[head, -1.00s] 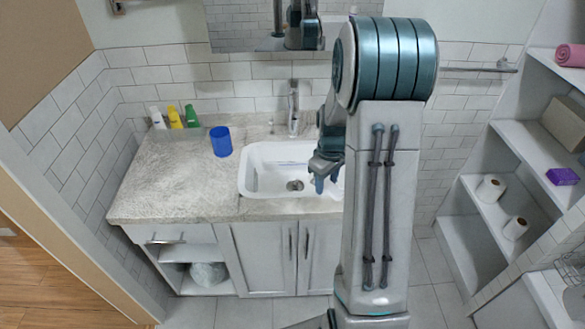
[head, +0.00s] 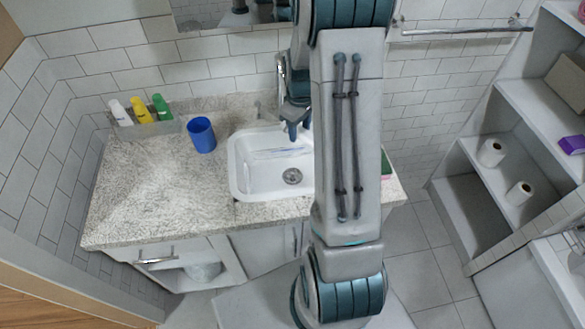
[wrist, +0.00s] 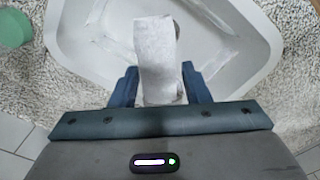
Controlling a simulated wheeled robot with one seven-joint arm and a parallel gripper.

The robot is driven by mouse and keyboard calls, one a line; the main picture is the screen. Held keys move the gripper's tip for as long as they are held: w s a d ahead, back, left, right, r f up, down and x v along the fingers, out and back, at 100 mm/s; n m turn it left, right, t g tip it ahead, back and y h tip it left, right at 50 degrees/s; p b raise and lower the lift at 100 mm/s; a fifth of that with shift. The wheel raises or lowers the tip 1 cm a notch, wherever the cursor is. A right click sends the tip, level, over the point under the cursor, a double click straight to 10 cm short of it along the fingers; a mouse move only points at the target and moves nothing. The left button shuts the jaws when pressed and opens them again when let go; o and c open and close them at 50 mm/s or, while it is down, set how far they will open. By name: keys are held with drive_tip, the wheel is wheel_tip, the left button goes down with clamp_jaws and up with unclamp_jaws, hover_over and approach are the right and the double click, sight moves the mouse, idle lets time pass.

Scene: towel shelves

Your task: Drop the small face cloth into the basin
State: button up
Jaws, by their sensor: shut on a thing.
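The small face cloth (wrist: 155,50) is white and shows in the wrist view, held between the two blue fingers of my gripper (wrist: 160,88). It extends out past the fingertips, over the inside of the white basin (wrist: 235,70). In the head view, my gripper (head: 292,130) is above the back right part of the basin (head: 240,180). The cloth cannot be made out in the head view. My arm hides the basin's right side there.
A blue cup (head: 201,135) stands on the speckled counter (head: 140,185), left of the basin. Several bottles (head: 140,110) stand at the back left. The faucet (head: 281,75) rises behind the basin, close to my gripper. Shelves with paper rolls (head: 491,153) are at right.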

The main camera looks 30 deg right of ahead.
wheel_tip(320, 180, down, 5)
drive_tip(key=shift+r+b, duration=0.1)
drive_tip(key=shift+b, duration=1.15)
drive_tip(key=o, duration=1.1)
drive_tip(key=shift+c, duration=0.2)
drive_tip(key=shift+r, duration=0.1)
wheel_tip(320, 180, up, 14)
drive_tip(key=shift+f+b, duration=0.15)
drive_tip(key=shift+b, duration=0.6)
